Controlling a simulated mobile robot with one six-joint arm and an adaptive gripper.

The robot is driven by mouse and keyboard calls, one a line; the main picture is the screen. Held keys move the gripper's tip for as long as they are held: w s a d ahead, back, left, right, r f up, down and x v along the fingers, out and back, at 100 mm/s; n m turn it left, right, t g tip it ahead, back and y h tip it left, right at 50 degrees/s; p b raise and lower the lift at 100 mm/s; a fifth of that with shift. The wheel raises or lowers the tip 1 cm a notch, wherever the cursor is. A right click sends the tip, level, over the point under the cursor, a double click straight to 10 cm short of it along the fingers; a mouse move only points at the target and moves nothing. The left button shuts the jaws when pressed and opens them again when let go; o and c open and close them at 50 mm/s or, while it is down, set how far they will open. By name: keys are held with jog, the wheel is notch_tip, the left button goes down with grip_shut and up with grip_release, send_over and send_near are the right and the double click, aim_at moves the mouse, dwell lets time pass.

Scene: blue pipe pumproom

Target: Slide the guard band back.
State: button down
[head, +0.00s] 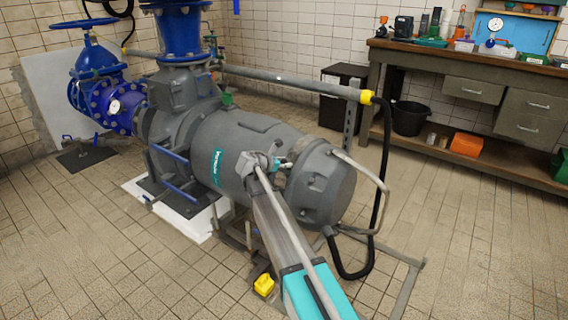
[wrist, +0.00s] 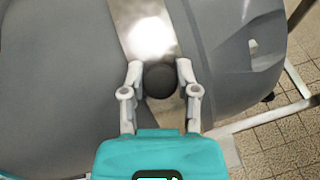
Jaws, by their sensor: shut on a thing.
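The guard band (wrist: 148,35) shows in the wrist view as a bright, shiny metal strip between two grey parts of the motor housing. A round black knob (wrist: 160,81) sits at its lower part. My gripper (wrist: 160,72) has one pale finger on each side of the knob and is shut on it. In the head view my gripper (head: 283,163) is at the near side of the big grey motor (head: 243,152), close to its rounded end. There my wrist and arm hide most of the band, and I cannot make out the knob.
A bent grey rail (head: 378,190) and a black hose (head: 383,170) stand just right of the motor end. A yellow block (head: 264,285) lies on the floor by my arm. A workbench (head: 475,65) is at the back right. The tiled floor at the front left is clear.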

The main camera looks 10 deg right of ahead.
jog(key=s+d, duration=0.5)
dwell(0.3)
jog(key=shift+c, duration=1.8)
grip_release()
jog(key=shift+w+a, duration=0.15)
